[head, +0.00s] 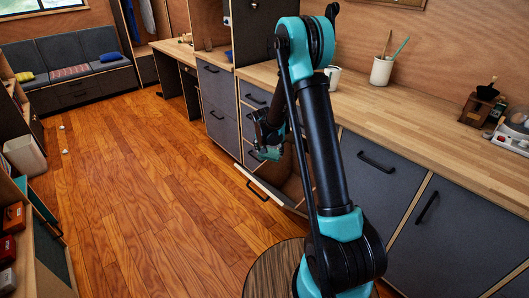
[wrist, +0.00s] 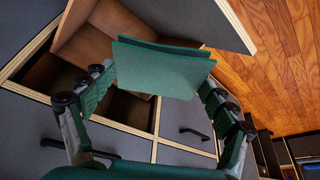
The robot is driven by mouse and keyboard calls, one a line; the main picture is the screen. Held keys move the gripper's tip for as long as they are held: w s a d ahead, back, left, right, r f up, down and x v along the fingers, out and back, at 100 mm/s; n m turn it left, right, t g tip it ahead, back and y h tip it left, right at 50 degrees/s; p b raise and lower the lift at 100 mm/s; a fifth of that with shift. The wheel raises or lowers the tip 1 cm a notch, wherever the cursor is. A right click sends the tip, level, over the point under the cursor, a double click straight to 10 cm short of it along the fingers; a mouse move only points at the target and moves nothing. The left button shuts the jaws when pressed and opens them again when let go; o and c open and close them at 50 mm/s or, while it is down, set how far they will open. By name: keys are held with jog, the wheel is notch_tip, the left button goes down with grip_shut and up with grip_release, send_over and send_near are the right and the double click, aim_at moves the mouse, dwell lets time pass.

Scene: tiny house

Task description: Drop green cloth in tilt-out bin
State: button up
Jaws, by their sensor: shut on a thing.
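The green cloth (wrist: 160,70) is a flat folded piece with two layers showing in the wrist view. My gripper (wrist: 157,82) is shut on it, with one finger at each side edge. In the head view my gripper (head: 268,132) is above the open tilt-out bin (head: 270,188), and a bit of green shows just below the fingers. The bin's dark front panel leans outward from the cabinet. In the wrist view the bin (wrist: 215,22) shows its brown wooden inside behind the cloth. The cloth hides part of the opening, and my arm hides part of the bin in the head view.
A wooden counter (head: 420,110) with a white mug (head: 333,75) and a utensil pot (head: 381,70) runs above the grey cabinets. The wooden floor (head: 150,190) is open to the left. A pale waste bin (head: 25,155) stands at far left, and a round stool (head: 272,270) is in front.

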aim_at(277, 151)
jog(key=shift+w+d+f, duration=0.4)
jog(key=shift+w+d, duration=0.1)
jog(key=shift+d, duration=0.2)
jog(key=shift+w+d+f, duration=0.45)
jog(key=shift+w+d, duration=0.05)
jog(key=shift+d, duration=0.2)
jog(key=shift+w+d+f, duration=0.4)
jog(key=shift+w+d, duration=0.1)
jog(key=shift+d, duration=0.2)
jog(key=o, duration=0.8)
jog(key=shift+r, duration=4)
